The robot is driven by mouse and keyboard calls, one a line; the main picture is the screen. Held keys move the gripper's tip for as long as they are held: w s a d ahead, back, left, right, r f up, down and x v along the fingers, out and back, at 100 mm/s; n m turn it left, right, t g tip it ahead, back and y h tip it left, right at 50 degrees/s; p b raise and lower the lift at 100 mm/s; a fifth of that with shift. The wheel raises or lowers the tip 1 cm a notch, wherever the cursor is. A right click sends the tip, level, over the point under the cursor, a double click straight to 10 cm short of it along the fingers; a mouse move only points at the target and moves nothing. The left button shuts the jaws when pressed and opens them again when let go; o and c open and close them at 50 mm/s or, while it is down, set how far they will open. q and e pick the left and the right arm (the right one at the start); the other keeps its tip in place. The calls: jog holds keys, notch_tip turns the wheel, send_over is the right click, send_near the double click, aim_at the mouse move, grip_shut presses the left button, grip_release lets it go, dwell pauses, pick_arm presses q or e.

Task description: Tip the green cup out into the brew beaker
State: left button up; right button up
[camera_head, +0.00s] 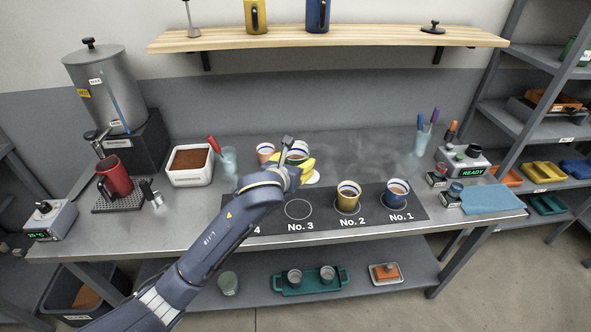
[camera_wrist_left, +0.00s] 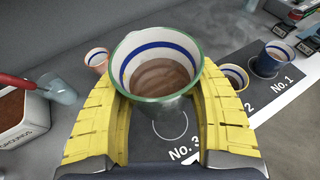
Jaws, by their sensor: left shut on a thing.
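The green cup (camera_wrist_left: 160,70), with a green rim and a blue band inside, is between the yellow fingers of my left gripper (camera_wrist_left: 160,118). In the left wrist view it holds brown liquid, and both fingers press its sides. In the head view my left gripper (camera_head: 303,168) is above the back of the counter near mat spot No. 3, and the cup (camera_head: 298,148) is mostly hidden behind it. A clear beaker-like glass (camera_head: 228,160) stands left of the gripper, beside a red-handled tool; I cannot tell whether it is the brew beaker. My right gripper is not in view.
A pink cup (camera_head: 265,152) stands just left of the gripper. A yellow cup (camera_head: 348,197) and a blue cup (camera_head: 397,193) stand on spots No. 2 and No. 1. A white tub of brown grounds (camera_head: 190,180) is at left. Spot No. 3 (camera_head: 298,209) is bare.

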pick_arm(q)
jog(key=shift+r, duration=0.9)
jog(key=shift+a+r, duration=0.1)
jog(key=shift+a, duration=0.2)
jog(key=s+a+f+n+y, duration=0.1)
jog(key=a+f+n+y, duration=0.1)
jog(key=a, duration=0.6)
jog(key=s+a+f+n+y, duration=0.1)
jog(key=a+f+n+y, duration=0.2)
jog(key=a, duration=0.5)
jog(key=s+a+f+n+y, duration=0.1)
jog(key=a+n+y, duration=0.3)
jog(key=a, duration=0.5)
jog(key=shift+s+f+g+y, duration=0.3)
jog(key=shift+f+y, duration=0.4)
jog(key=shift+f, duration=0.15)
jog(key=shift+w+d, duration=0.1)
jog(key=d+r+m+y, duration=0.1)
jog(key=m, duration=0.1)
jog(key=w+d+r+m+y, duration=0.1)
jog(key=d+m, duration=0.1)
jog(key=shift+d+r+y, duration=0.15)
jog(key=shift+y, duration=0.15)
jog(key=shift+w+d+f+m+y, duration=0.2)
jog(key=shift+d+f+m+y, duration=0.15)
jog(key=shift+d+m, duration=0.25)
jog(key=shift+d+r+m+y, duration=0.1)
jog(key=shift+r+m+y, duration=0.75)
jog(key=shift+m, duration=0.45)
dwell(0.8)
